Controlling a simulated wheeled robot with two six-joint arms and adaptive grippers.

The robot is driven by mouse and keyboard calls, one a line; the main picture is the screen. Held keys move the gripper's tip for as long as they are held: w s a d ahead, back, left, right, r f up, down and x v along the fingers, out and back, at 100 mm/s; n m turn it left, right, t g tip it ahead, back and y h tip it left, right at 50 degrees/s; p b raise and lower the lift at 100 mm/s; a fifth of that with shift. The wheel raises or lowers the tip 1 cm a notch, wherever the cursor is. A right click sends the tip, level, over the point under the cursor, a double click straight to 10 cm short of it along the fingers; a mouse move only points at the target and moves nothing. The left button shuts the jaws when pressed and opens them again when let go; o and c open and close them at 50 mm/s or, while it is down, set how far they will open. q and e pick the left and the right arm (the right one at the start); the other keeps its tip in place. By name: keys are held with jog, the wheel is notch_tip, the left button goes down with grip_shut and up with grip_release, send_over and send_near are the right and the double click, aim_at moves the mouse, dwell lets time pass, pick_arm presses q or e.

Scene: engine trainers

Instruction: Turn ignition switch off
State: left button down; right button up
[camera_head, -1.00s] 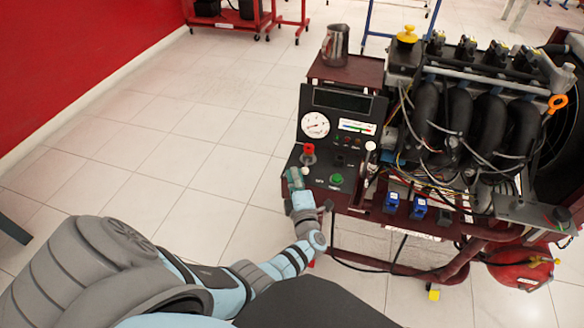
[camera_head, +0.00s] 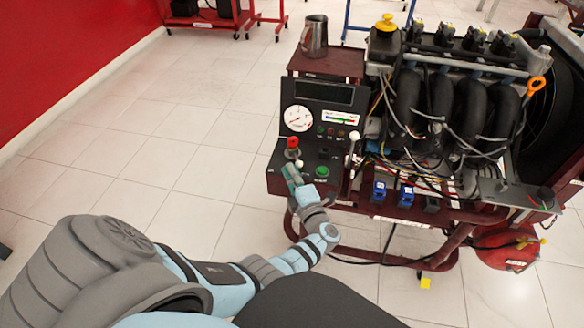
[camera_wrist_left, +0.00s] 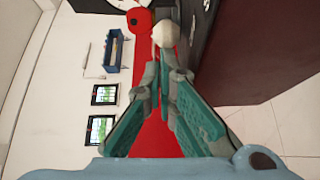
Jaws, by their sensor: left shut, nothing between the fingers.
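The engine trainer's black control panel (camera_head: 312,112) stands right of centre in the head view. Its sloped lower part carries a red knob (camera_head: 292,142), a small white knob (camera_head: 299,163) and a green button (camera_head: 322,172). I cannot tell for sure which control is the ignition switch. My left gripper (camera_head: 290,170) is shut and empty at the panel's left front edge, just below the red knob. In the left wrist view, the closed fingertips (camera_wrist_left: 164,66) point at the white knob (camera_wrist_left: 166,34), very close to it; contact is unclear. The red knob (camera_wrist_left: 139,20) lies just beyond. My right gripper is out of view.
A white-tipped lever (camera_head: 354,136) stands right of the panel, beside the engine (camera_head: 440,105) and its loose wires. A metal jug (camera_head: 314,37) stands on the shelf behind. The tiled floor at left is clear.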

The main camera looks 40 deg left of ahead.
pick_arm(q)
jog(key=shift+w+d, duration=0.1)
jog(key=shift+d, duration=0.05)
notch_tip(320, 180, up, 10)
dwell(0.9)
dwell(0.3)
